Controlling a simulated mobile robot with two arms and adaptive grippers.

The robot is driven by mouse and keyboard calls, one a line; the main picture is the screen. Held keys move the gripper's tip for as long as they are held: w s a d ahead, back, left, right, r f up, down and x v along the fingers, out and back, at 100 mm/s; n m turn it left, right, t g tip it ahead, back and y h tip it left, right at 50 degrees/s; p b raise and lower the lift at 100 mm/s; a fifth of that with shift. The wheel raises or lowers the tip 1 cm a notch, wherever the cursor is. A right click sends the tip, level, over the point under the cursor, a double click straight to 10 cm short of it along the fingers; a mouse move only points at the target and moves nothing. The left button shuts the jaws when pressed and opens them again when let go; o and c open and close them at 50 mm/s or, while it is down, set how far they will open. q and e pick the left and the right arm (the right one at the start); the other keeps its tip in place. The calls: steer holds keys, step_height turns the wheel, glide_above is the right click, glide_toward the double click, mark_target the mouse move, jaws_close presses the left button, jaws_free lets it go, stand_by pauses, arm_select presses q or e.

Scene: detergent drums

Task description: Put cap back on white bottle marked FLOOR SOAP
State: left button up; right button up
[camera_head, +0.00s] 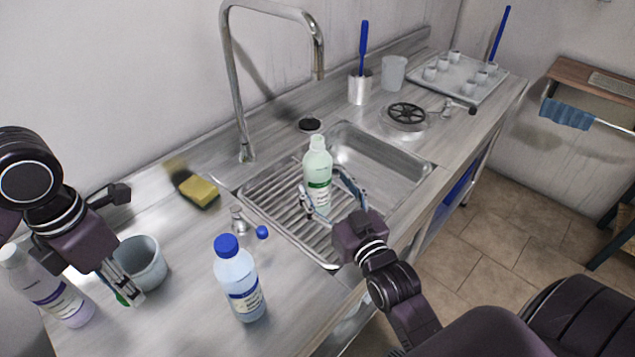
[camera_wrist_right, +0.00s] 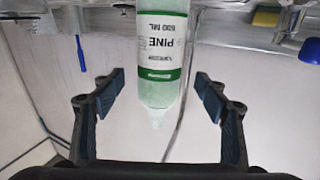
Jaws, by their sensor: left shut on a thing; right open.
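A pale green-white bottle (camera_head: 318,170) with a green-banded label stands upright at the sink's ribbed drainboard. In the right wrist view the bottle (camera_wrist_right: 160,88) appears upside down, its label reading PINE. I cannot read FLOOR SOAP on any bottle. My right gripper (camera_head: 332,192) is open, its fingers on either side of this bottle; it shows open in the wrist view (camera_wrist_right: 160,100) too. My left gripper (camera_head: 124,288) is shut on a small green thing (camera_head: 122,299) beside a grey cup; whether this is a cap is unclear, as the fingers hide most of it.
A blue-capped bottle (camera_head: 239,280) stands at the front of the counter. A white-capped bottle (camera_head: 46,287) with purple contents is at far left, near the grey cup (camera_head: 146,262). A yellow sponge (camera_head: 199,191) lies behind. The tall faucet (camera_head: 236,85) rises behind the sink (camera_head: 385,160).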

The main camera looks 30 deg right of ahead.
mark_target(324, 182)
arm_select(q)
steer(key=shift+r+p, duration=0.55)
steer(key=shift+r, duration=0.15)
arm_select(e)
steer(key=w, duration=0.4)
steer(key=shift+d+r, duration=0.15)
steer(key=shift+r, duration=0.05)
arm_select(q)
steer(key=shift+w, duration=0.1)
arm_select(e)
steer(key=shift+w+f, duration=0.1)
steer(key=shift+w, duration=0.3)
steer(key=shift+c, duration=0.5)
steer(key=c, duration=1.5)
jaws_close()
